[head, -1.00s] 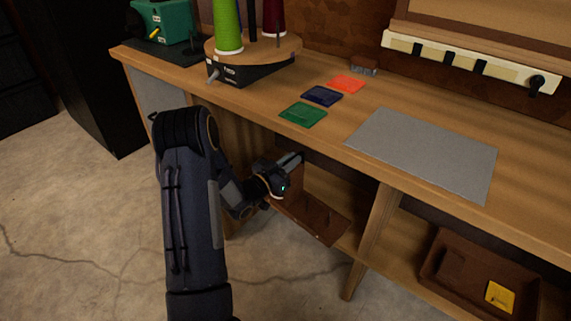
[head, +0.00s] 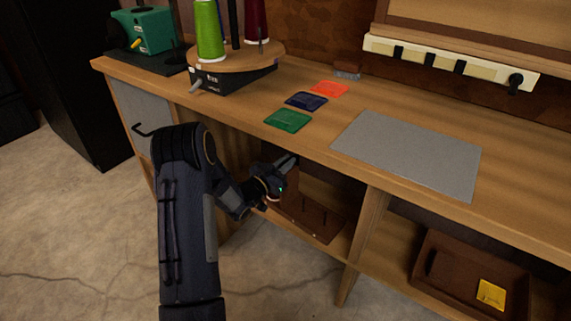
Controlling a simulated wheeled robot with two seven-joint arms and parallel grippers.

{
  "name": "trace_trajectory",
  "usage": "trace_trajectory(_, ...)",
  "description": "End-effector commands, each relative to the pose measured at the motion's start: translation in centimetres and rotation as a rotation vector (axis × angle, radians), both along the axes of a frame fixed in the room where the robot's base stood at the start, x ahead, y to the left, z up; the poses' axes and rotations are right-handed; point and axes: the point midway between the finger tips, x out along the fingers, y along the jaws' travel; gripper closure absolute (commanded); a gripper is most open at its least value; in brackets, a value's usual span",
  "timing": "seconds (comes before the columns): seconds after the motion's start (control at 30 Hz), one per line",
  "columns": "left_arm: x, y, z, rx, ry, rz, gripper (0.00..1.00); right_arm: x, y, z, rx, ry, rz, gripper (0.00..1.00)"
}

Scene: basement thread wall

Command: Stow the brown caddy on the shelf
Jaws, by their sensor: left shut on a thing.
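The brown caddy (head: 318,220) is a dark brown tray with several thin pegs standing on it. It is at the lower opening of the bench, left of the middle leg. My left gripper (head: 284,173) is shut on its left end, where the arm partly hides the caddy. The wooden shelf (head: 340,248) runs under the worktop. The caddy overlaps the shelf in the picture; I cannot tell whether it touches it. My right gripper is out of view.
The middle leg (head: 362,240) stands right of the caddy, and the worktop (head: 320,140) is above it. A brown bin (head: 428,262) with a yellow card (head: 491,294) occupies the right shelf bay. A thread stand (head: 235,70) and coloured squares are on top.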

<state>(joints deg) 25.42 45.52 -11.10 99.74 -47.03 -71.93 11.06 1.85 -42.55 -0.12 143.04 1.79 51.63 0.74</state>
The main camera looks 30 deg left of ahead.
Motion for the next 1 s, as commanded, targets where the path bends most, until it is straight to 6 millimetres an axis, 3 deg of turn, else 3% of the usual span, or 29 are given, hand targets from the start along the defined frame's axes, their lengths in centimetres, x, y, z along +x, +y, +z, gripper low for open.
trace_trajectory(0.2,0.0,0.0,0.2,0.001,-0.004,0.000,1.00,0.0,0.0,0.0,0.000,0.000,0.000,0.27)
trace_trajectory(0.23,0.0,0.0,0.2,0.001,-0.004,0.000,0.84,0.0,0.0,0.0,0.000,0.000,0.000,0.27)
trace_trajectory(0.4,0.0,0.0,0.1,0.000,-0.003,0.000,0.62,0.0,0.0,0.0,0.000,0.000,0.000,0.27)
trace_trajectory(0.73,-0.5,0.1,-0.1,0.000,0.004,0.002,0.62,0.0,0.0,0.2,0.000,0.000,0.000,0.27)
trace_trajectory(1.0,-4.6,1.0,-0.3,0.000,0.004,0.003,0.62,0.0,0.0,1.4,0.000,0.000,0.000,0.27)
